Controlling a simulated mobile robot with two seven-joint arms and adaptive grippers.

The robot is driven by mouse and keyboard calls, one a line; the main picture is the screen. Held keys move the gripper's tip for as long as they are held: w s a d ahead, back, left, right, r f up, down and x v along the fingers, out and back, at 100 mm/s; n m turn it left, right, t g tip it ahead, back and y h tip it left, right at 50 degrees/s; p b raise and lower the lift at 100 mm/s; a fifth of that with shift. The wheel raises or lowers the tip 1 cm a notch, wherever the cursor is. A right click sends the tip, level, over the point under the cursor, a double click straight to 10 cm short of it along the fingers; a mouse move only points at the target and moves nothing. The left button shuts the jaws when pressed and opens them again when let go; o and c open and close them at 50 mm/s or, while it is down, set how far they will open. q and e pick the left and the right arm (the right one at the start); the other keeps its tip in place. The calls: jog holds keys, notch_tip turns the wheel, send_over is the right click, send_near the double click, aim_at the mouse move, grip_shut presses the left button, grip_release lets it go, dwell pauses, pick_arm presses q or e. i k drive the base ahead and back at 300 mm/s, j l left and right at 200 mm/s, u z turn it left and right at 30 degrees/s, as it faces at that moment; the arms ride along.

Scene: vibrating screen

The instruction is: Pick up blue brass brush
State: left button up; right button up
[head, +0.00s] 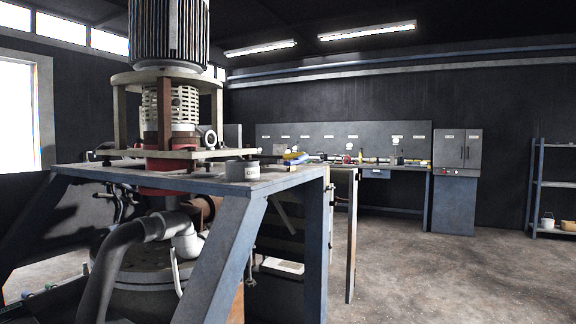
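A small blue and yellow item (294,158) lies at the far right end of the blue-grey machine frame's top (215,181). It looks like the blue brass brush, but it is too small to be sure. A grey round tin (242,170) stands on the same top, nearer and to the left of it. Neither of my grippers is in view.
A tall motor machine (168,110) rises through the frame at left. A long workbench (400,167) with several small items runs along the back wall, beside a grey cabinet (457,151). Shelving (537,184) stands at far right. The concrete floor at right is clear.

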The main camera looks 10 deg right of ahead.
aim_at(290, 164)
jog(key=i+l+u, duration=0.3)
jog(key=l+u, duration=0.2)
jog(key=l, duration=0.3)
jog(key=i+l+u, duration=0.15)
jog(key=l+u, duration=0.35)
jog(key=l, duration=0.35)
jog(key=l+u, duration=0.5)
jog(key=l, duration=0.4)
